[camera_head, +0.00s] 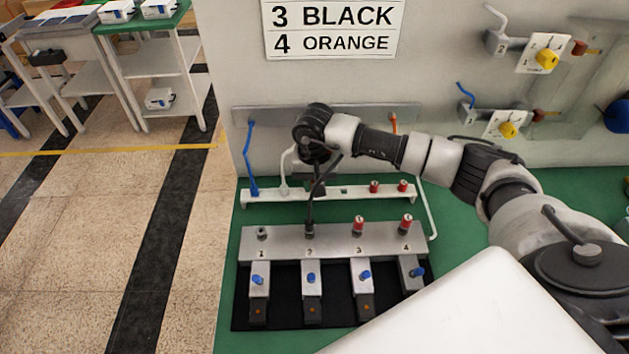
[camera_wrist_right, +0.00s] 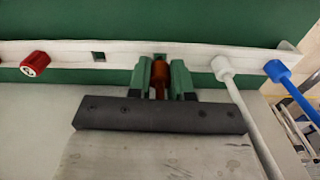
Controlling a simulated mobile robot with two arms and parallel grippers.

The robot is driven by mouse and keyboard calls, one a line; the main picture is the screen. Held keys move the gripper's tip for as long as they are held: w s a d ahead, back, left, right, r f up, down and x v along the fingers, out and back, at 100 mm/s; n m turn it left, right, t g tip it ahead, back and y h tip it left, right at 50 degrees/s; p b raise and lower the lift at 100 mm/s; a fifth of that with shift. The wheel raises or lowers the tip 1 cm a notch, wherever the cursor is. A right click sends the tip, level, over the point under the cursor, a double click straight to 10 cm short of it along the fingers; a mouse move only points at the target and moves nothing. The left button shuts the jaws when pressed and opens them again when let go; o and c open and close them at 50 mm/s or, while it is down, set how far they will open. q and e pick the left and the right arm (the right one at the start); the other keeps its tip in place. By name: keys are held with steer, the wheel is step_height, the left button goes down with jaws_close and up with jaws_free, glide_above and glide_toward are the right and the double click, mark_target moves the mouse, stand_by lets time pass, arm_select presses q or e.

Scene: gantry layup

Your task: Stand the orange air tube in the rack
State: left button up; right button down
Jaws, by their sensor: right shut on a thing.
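My right gripper (camera_wrist_right: 160,88) is shut on an orange-brown piece (camera_wrist_right: 160,75), the end of the orange air tube, between its green fingers. The held end is at the white rack (camera_wrist_right: 210,47), between the white tube and an empty square hole (camera_wrist_right: 99,57). I cannot tell whether it is seated in a slot. In the head view my right wrist (camera_head: 313,150) is over the rack (camera_head: 335,193) and hides the fingers. A short orange length (camera_head: 393,122) shows at the wall strip; the rest is behind my arm. My left gripper is not in view.
Blue (camera_head: 251,160) and white (camera_head: 285,170) tubes stand at the rack's left end. Red caps (camera_head: 374,186) sit at its right. A black tube (camera_head: 310,210) runs down to port 2 of the grey block (camera_head: 285,241); red caps top ports 3 and 4.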

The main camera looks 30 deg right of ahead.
steer(key=shift+f+b, duration=0.6)
steer(key=shift+f, duration=0.1)
steer(key=c, duration=0.9)
jaws_free()
steer(key=shift+c, duration=0.2)
steer(key=shift+r, duration=0.1)
step_height(320, 180, up, 10)
steer(key=shift+f+b, duration=0.25)
steer(key=shift+b, duration=0.8)
steer(key=shift+r, duration=0.55)
